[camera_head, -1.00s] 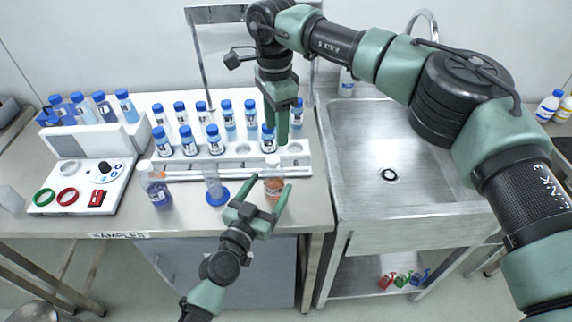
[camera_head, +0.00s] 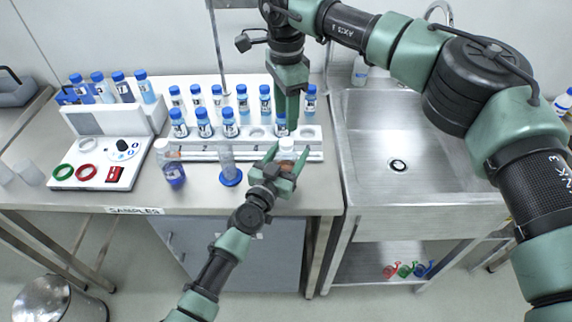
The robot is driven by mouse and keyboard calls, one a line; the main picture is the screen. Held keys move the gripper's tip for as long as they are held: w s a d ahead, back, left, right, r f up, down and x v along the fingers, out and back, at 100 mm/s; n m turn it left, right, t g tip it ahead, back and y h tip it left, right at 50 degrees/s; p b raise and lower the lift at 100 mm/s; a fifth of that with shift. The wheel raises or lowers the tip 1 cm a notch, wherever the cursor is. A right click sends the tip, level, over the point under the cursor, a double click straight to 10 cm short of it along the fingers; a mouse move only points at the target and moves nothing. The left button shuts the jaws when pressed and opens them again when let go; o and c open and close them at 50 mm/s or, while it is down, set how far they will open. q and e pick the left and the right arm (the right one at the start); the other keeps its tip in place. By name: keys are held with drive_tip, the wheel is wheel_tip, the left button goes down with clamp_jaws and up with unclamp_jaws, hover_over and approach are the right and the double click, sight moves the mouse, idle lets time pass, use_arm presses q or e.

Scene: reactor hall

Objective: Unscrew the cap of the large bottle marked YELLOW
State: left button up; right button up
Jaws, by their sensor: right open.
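A bottle with a white cap and orange contents (camera_head: 286,155) stands at the counter's front, before the rack. My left gripper (camera_head: 288,152) has one finger on each side of it; whether they press on it I cannot tell. A second white-capped bottle, with purple-blue contents (camera_head: 172,172), stands further left. No mark YELLOW is readable on either bottle. My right gripper (camera_head: 287,122) is open, pointing down over the rack just behind the orange bottle, and hides part of a blue-capped vial there.
A white rack (camera_head: 200,152) holds several blue-capped vials. A clear tube with a blue base (camera_head: 230,172) stands left of my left gripper. A white device (camera_head: 95,165) sits at left. The sink (camera_head: 395,135) is at right.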

use_arm(q)
drive_tip(key=shift+w+f, duration=0.1)
clamp_jaws()
use_arm(e)
drive_tip(key=shift+w+d, duration=0.1)
drive_tip(key=shift+w, duration=0.05)
